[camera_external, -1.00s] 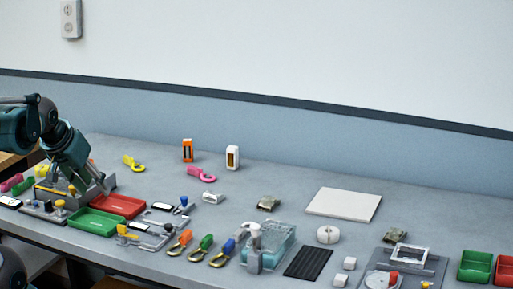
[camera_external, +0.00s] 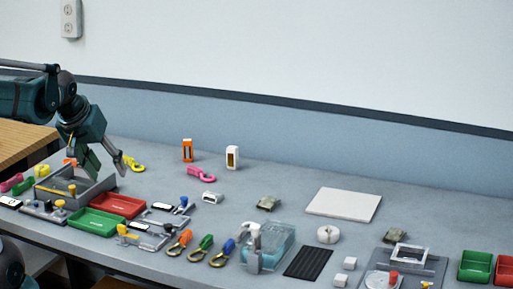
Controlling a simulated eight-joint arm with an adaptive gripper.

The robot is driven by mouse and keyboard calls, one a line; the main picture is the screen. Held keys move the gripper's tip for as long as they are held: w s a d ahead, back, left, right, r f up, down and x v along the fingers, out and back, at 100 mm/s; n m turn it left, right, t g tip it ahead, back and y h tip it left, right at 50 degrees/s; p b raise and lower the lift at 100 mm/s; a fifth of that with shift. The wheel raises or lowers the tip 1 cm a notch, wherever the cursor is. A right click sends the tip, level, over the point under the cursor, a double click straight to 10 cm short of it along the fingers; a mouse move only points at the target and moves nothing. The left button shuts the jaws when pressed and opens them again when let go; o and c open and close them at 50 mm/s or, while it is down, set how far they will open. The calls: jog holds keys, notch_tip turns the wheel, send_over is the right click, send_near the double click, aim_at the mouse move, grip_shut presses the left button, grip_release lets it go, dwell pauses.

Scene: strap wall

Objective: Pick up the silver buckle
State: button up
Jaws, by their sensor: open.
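A small silver buckle-like piece (camera_external: 212,197) lies flat on the grey bench, right of the red tray and below the pink hook; it is too small to make out in detail. A larger silver square frame (camera_external: 410,254) sits at the right on a grey plate, and I cannot tell for certain which of the two is the silver buckle. My gripper (camera_external: 107,172) is at the left, above the grey open box, with its fingers spread and nothing between them. It is well left of both silver pieces and touches neither.
The grey box (camera_external: 103,187), red tray (camera_external: 118,205) and green tray (camera_external: 97,223) stand at the left. Coloured clips, a clear blue container (camera_external: 279,244) and a black ribbed pad (camera_external: 308,263) line the front. A white board (camera_external: 344,204) lies behind. The bench between is partly clear.

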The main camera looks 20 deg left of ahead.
jog(key=w+d+r+n+g+p, duration=0.2)
jog(key=w+d+r+n+p, duration=0.15)
jog(key=w, duration=0.55)
jog(key=n+g+p, duration=0.4)
jog(key=n+p, duration=0.7)
jog(key=p, duration=0.1)
send_near(220, 195)
jog(key=shift+s+a+m, duration=0.1)
jog(key=shift+a+m, duration=0.15)
jog(key=shift+a, duration=0.05)
jog(key=shift+d+f, duration=0.3)
jog(key=shift+f, duration=0.15)
jog(key=shift+f, duration=1.3)
jog(key=shift+f, duration=0.1)
jog(key=shift+w+f, duration=0.15)
jog(key=shift+f, duration=1.1)
jog(key=shift+w+f, duration=0.2)
jog(key=shift+f, duration=1.1)
